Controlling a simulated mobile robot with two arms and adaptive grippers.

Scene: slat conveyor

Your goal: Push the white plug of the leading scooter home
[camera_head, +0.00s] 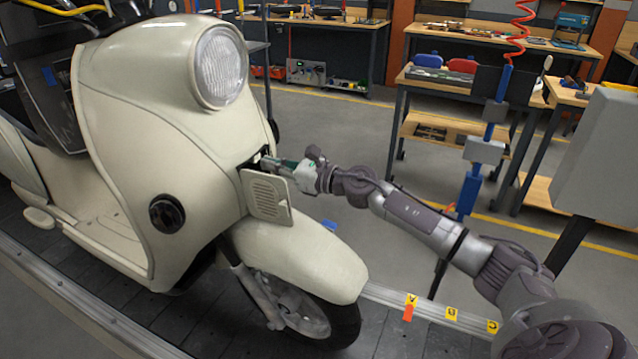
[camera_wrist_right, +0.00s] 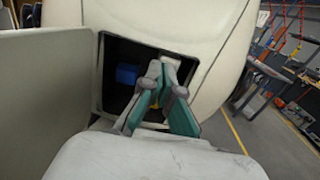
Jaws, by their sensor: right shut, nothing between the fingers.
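The cream scooter (camera_head: 155,110) stands on the slat conveyor with its front compartment (camera_wrist_right: 117,55) open. The compartment's vented cover (camera_head: 266,197) hangs open below and in front of the hole; it shows at the left in the wrist view (camera_wrist_right: 45,85). My right gripper (camera_head: 276,162) is at the opening, with its fingertips reaching into it. In the wrist view its fingers (camera_wrist_right: 164,70) come together and hold nothing. A blue connector (camera_wrist_right: 127,74) sits inside, left of the fingers. A bit of yellow shows beside the fingers. I cannot make out the white plug. My left gripper is not in view.
The conveyor's rail (camera_head: 440,310) carries markers A, B and C. A blue post tool on a red coiled hose (camera_head: 522,30) hangs at the right, behind my right arm. Workbenches (camera_head: 440,75) stand at the back. The floor between is clear.

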